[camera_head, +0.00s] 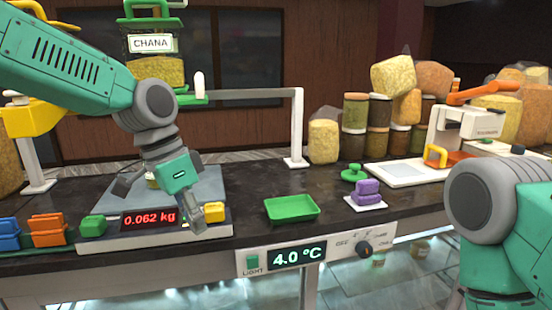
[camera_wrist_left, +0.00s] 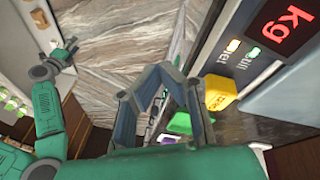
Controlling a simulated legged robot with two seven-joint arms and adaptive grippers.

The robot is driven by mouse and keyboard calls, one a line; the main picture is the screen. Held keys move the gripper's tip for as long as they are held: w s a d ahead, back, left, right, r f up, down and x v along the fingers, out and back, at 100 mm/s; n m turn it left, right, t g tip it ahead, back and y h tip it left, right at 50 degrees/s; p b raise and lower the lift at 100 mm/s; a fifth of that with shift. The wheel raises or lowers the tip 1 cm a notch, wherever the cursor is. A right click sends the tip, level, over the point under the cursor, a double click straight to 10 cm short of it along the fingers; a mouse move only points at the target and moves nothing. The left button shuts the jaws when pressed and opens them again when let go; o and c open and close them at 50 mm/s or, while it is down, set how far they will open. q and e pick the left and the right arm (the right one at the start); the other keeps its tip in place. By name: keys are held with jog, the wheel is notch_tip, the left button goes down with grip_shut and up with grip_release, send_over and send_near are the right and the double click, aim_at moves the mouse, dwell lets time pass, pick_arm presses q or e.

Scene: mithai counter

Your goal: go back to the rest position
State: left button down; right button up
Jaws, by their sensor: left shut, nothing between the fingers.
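My left gripper (camera_head: 188,212) hangs in front of the weighing scale (camera_head: 110,243), over its front edge near the yellow button (camera_head: 215,211). Its fingers are shut with nothing between them; they also show in the left wrist view (camera_wrist_left: 160,80). The scale reads 0.062 kg, and its pan is partly hidden by my left arm. My right arm comes in at the right of the head view, its gripper out of that view. In the left wrist view my right gripper (camera_wrist_left: 58,55) shows small at upper left, its jaw state unclear.
A CHANA dispenser (camera_head: 152,70) stands behind my left arm. Jars (camera_head: 355,112) line the back.

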pick_arm(q)
jog(key=s+a+f+n, duration=0.1)
jog(key=s+f+n, duration=0.15)
jog(key=f, duration=0.55)
jog(key=s+a+f+n, duration=0.1)
jog(key=s+f, duration=0.2)
jog(key=f, duration=0.6)
jog(key=s+a+f+n, duration=0.1)
jog(key=s+f, duration=0.2)
jog(key=f, duration=0.5)
jog(key=s+a+f+n+y, duration=0.25)
jog(key=s+a+f, duration=0.35)
jog(key=s, duration=0.5)
jog(key=s+a+f+n+y, duration=0.1)
jog(key=s+a+f+n, duration=0.2)
jog(key=s+a+f, duration=0.5)
notch_tip(320, 180, down, 18)
jog(key=s+d+b, duration=0.2)
jog(key=b, duration=1.7)
jog(key=shift+d+r+t, duration=0.15)
jog(key=shift+d+t, duration=0.15)
jog(key=shift+t, duration=0.1)
jog(key=shift+s, duration=0.15)
